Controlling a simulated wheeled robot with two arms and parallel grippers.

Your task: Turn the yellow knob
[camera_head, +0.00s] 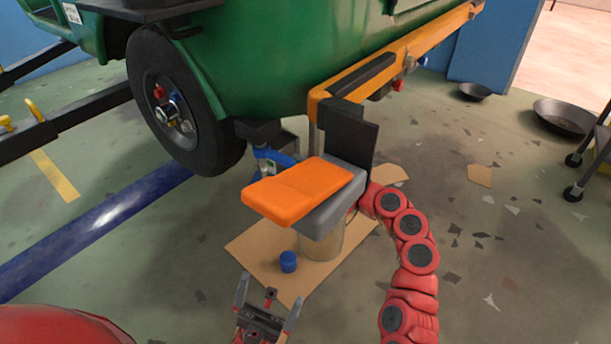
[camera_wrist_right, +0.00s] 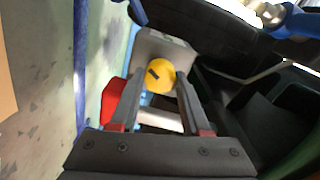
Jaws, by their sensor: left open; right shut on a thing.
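The yellow knob (camera_wrist_right: 158,77) is round with a dark mark on its face, and shows in the right wrist view in front of a grey block (camera_wrist_right: 165,45). My right gripper (camera_wrist_right: 160,88) has one finger on each side of the knob and is shut on it. In the head view the right gripper and the knob are hidden behind the orange-topped grey part; only the red right arm shows, reaching there. My left gripper (camera_head: 268,292) is open and empty at the bottom of the head view, over the edge of the cardboard, apart from the knob.
The green rickshaw body (camera_head: 270,60) with its black wheel (camera_head: 180,100) stands behind. The orange-topped part (camera_head: 300,190) is above a cardboard sheet (camera_head: 255,240). A blue cap (camera_head: 288,262) is on the cardboard. Black pans (camera_head: 565,117) lie at the right. Floor at the right is mostly open.

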